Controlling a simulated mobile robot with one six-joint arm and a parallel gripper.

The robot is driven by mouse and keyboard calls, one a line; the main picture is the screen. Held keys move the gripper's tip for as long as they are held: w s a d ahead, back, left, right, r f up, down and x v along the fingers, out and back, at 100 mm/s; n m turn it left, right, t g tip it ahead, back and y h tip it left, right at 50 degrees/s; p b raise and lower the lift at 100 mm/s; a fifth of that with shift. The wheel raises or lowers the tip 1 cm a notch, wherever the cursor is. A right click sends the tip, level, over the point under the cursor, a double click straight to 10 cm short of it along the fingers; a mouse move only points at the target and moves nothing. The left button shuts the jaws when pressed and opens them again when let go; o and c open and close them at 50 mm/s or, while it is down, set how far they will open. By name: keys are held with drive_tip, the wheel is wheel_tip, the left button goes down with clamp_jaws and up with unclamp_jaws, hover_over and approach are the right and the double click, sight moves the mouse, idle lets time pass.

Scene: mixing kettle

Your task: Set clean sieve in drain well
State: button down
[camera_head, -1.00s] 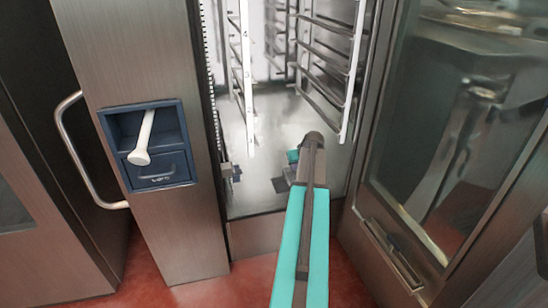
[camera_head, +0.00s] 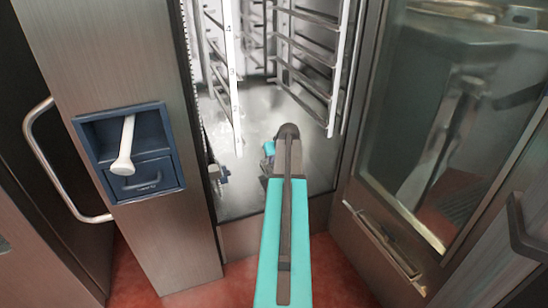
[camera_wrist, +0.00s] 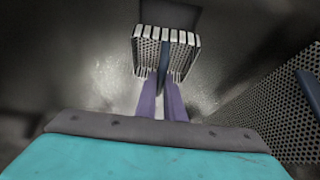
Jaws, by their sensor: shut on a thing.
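In the wrist view my gripper (camera_wrist: 163,84) has its two purple fingers shut on the dark blue upright grip of a metal sieve (camera_wrist: 148,52). The sieve is a perforated box with pale slats along its top. A dark square (camera_wrist: 172,10), which looks like the drain well, lies just beyond the sieve, partly behind its top edge. I cannot tell how high the sieve is above the floor. In the head view my arm reaches into the cabinet and hides the sieve and the dark square.
Rack rails (camera_head: 305,60) hang on both sides above the cabinet floor (camera_head: 240,190). The glass door (camera_head: 430,120) stands open at right. A small bluish-grey item (camera_head: 220,173) sits by the left wall. A perforated panel (camera_wrist: 265,105) with a dark blue bar fills the wrist view's right side.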

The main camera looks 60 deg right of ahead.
drive_tip(key=shift+w+a+f+b, duration=0.1)
drive_tip(key=shift+f+b, duration=2.1)
drive_tip(key=shift+f, duration=0.65)
drive_tip(key=shift+r, duration=0.2)
drive_tip(key=shift+f+p, duration=0.1)
drive_tip(key=shift+p, duration=0.2)
drive_tip(key=shift+f+p, duration=0.2)
drive_tip(key=shift+p, duration=0.1)
drive_tip(key=shift+f+b, duration=0.3)
drive_tip(key=shift+f, duration=1.75)
drive_tip(key=c, duration=1.8)
unclamp_jaws()
drive_tip(key=shift+f, duration=0.1)
drive_tip(key=shift+o, duration=0.9)
drive_tip(key=o, duration=0.3)
